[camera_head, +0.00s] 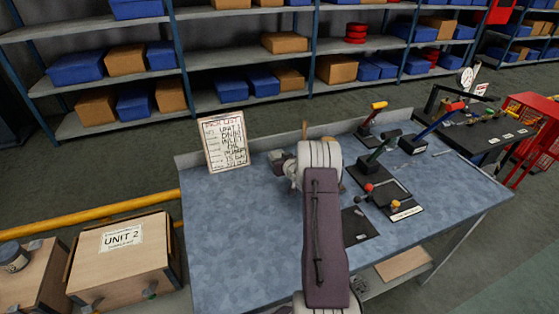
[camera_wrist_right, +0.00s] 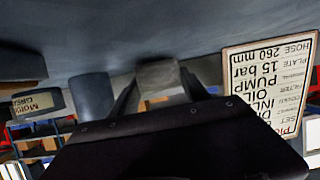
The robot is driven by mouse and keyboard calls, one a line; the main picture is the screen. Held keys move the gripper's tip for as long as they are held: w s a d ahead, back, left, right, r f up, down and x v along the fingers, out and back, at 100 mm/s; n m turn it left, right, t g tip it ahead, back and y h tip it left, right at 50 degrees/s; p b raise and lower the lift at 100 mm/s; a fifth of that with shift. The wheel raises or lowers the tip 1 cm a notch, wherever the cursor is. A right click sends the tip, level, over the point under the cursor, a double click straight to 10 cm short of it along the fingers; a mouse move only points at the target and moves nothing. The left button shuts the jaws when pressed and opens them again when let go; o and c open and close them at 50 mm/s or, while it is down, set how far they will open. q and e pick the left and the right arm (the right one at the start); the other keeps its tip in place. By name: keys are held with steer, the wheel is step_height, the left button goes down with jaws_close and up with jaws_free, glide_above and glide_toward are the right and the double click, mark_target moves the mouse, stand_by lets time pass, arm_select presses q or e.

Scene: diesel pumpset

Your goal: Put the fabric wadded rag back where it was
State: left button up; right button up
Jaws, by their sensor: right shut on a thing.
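In the right wrist view, which is upside down, my right gripper (camera_wrist_right: 158,90) is shut on a small grey-brown thing (camera_wrist_right: 158,74), which I take to be the wadded rag. Its folds are too blurred to make out. In the head view my right arm reaches over the blue-grey workbench (camera_head: 235,245). Its pale wrist hides most of the gripper and the held thing. I cannot tell whether the held thing touches the bench top. My left gripper is not in view.
A written pick list board (camera_head: 225,143) stands at the bench's back left. Tools on dark mats (camera_head: 408,210) fill the right side. A dark blue cylinder (camera_wrist_right: 93,97) and a labelled tin (camera_wrist_right: 38,103) are near the gripper. The bench's left front is clear.

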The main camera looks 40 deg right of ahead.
steer(key=shift+f, duration=0.15)
steer(key=shift+f, duration=0.15)
steer(key=o, duration=1.5)
steer(key=shift+r, duration=0.35)
steer(key=shift+s, duration=0.4)
steer(key=v, duration=1.1)
steer(key=shift+s, duration=0.1)
